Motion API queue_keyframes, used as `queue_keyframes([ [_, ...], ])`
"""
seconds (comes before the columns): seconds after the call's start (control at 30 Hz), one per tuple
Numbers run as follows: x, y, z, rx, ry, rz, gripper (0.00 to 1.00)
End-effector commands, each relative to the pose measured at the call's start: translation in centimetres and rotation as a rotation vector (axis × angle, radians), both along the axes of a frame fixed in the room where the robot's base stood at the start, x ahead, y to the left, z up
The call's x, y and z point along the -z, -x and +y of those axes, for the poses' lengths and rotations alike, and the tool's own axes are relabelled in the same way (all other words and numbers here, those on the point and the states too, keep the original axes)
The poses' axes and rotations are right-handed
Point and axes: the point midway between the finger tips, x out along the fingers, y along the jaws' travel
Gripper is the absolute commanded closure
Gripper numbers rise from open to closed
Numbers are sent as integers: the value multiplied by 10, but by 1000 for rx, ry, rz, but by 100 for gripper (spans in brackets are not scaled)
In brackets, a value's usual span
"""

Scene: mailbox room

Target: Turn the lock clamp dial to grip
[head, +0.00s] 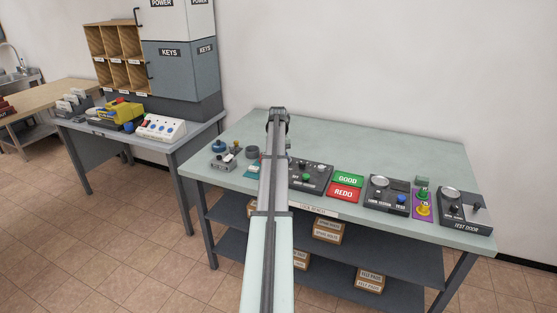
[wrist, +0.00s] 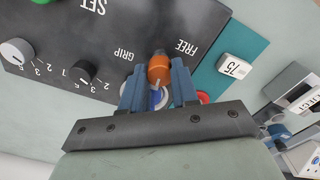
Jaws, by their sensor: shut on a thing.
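The lock clamp dial appears to be the small orange knob (wrist: 159,68) on a dark panel (wrist: 120,30) in the wrist view. It sits between the printed words GRIP and FREE, which read upside down there. A short pale mark shows on its near side; I cannot tell clearly which word it points to. My gripper (wrist: 157,76) has its two blue fingers on either side of the knob, shut on it. In the head view my arm covers the gripper and the dial; part of the dark panel (head: 312,177) shows right of the arm.
The panel also has a white knob (wrist: 17,52), a black knob (wrist: 83,71) and a green button (wrist: 82,74). Green GOOD (head: 347,179) and red REDO (head: 344,193) pads and other devices stand along the bench (head: 400,150).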

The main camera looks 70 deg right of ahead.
Motion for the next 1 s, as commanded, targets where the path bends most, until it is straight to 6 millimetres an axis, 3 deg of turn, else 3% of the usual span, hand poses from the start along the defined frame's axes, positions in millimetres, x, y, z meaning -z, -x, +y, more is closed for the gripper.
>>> queue_keyframes([
  [0.2,0,0,0,121,0,1,100],
  [0.57,0,0,0,143,0,1,100],
  [0.6,0,0,0,142,0,1,68],
  [0.83,0,0,0,141,0,0,46],
  [1.0,0,0,0,141,-1,0,45],
])
